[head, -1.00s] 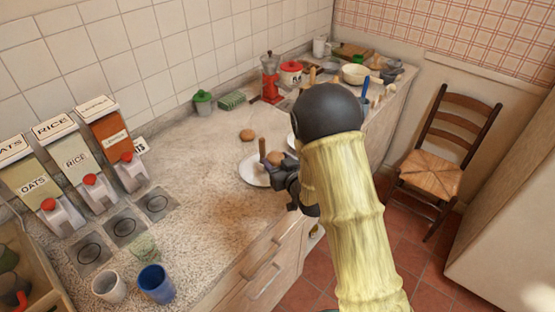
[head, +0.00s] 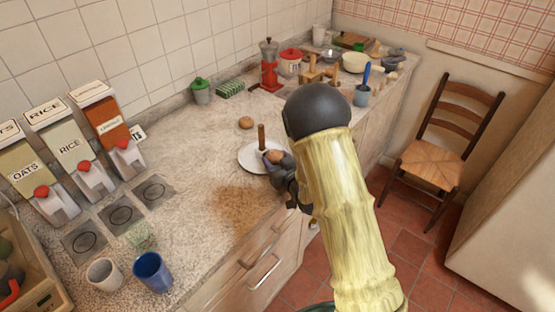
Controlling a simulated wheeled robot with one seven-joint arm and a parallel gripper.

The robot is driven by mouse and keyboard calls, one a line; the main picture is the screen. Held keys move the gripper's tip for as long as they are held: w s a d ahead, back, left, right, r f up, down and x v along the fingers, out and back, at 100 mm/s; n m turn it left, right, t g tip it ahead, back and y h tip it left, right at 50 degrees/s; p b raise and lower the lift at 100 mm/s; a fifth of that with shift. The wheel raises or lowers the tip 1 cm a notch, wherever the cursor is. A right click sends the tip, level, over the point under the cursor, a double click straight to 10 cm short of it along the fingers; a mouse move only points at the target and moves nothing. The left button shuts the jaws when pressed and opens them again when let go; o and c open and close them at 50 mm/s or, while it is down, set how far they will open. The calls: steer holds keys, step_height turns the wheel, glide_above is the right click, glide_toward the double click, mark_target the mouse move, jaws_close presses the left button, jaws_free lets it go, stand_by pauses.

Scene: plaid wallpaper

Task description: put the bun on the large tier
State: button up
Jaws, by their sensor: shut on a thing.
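The large tier appears to be the white round plate (head: 248,165) on the counter, with an upright wooden post (head: 261,138) rising from it. My gripper (head: 273,160) is at the plate's right side, shut on a small brown bun (head: 276,156). The bun is close to the post and over or near the plate's right part; whether it touches the plate I cannot tell. The gripper and arm hide the plate's right edge. A second brown bun (head: 246,122) lies on the counter behind the plate.
A green-lidded jar (head: 201,92), a red grinder (head: 269,72) and a red-lidded pot (head: 290,65) stand along the back. A white cup (head: 104,273) and a blue cup (head: 152,272) stand at front left. The counter left of the plate is clear.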

steer(key=shift+w+f+b, duration=0.1)
steer(key=shift+f+b, duration=0.35)
steer(key=shift+f, duration=0.15)
steer(key=o, duration=1.2)
steer(key=shift+c, duration=0.2)
steer(key=shift+s, duration=0.2)
steer(key=b+v, duration=0.1)
steer(key=v, duration=0.7)
steer(key=shift+s+d+r, duration=0.25)
steer(key=shift+s, duration=0.05)
steer(key=shift+s+d+r+p, duration=0.1)
steer(key=shift+s+p, duration=0.1)
steer(key=shift+p, duration=1)
